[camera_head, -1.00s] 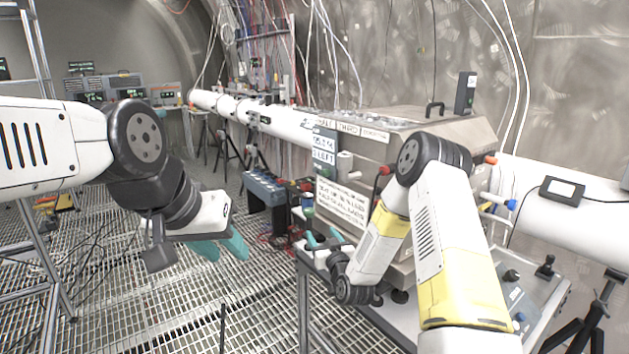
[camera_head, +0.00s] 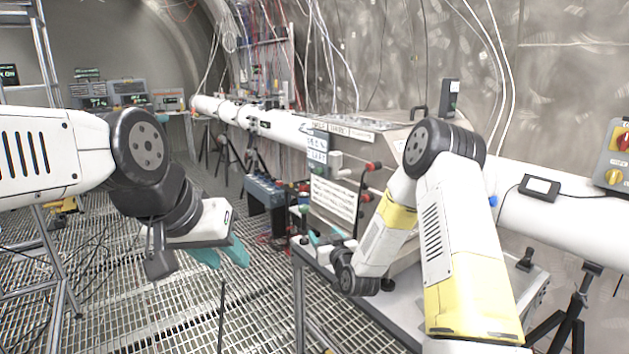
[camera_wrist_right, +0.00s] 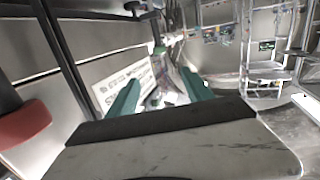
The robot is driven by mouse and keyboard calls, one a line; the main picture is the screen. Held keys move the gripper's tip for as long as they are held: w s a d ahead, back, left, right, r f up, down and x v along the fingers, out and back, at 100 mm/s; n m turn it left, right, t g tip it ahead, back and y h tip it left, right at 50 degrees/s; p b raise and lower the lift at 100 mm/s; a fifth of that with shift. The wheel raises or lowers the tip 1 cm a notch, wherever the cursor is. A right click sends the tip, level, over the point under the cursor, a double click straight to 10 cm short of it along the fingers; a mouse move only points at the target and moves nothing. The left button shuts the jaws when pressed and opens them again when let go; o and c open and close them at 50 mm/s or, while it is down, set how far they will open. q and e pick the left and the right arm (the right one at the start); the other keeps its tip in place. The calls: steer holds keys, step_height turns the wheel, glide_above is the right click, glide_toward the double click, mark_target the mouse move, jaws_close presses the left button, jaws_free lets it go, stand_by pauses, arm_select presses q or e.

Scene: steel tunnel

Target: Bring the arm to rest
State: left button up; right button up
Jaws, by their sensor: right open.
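My left gripper (camera_head: 220,252) has teal fingers and hangs over the grated floor at the left in the head view. Its fingers overlap from this angle, so its opening is unclear. My right arm, white with yellow bands, reaches over the bench in front of the steel box. My right gripper (camera_head: 324,237) is partly hidden behind its own wrist, close to the box's lower left. In the right wrist view its teal fingers (camera_wrist_right: 160,95) stand apart with nothing held between them.
The steel box (camera_head: 375,150) with handles and signs stands on a bench (camera_head: 400,310). A white beam pipe (camera_head: 270,122) runs behind it. A blue case (camera_head: 265,190) stands left of the bench. A control box (camera_head: 615,158) is at far right. The grated floor (camera_head: 150,310) is open at left.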

steer(key=s+d+r+g+h, duration=0.1)
steer(key=s+d+r+g, duration=0.2)
steer(key=s+r, duration=0.4)
steer(key=s+d+r+g+h, duration=0.15)
steer(key=s+d+r, duration=0.25)
steer(key=r, duration=0.5)
steer(key=s+d+r+m+g, duration=0.1)
steer(key=s+d+r+g, duration=0.1)
steer(key=s, duration=1.2)
steer(key=s+d+r+m+g, duration=0.1)
steer(key=s+d+m+g, duration=0.1)
steer(key=s, duration=1.1)
steer(key=shift+s+r+g, duration=0.35)
steer(key=shift+g, duration=0.5)
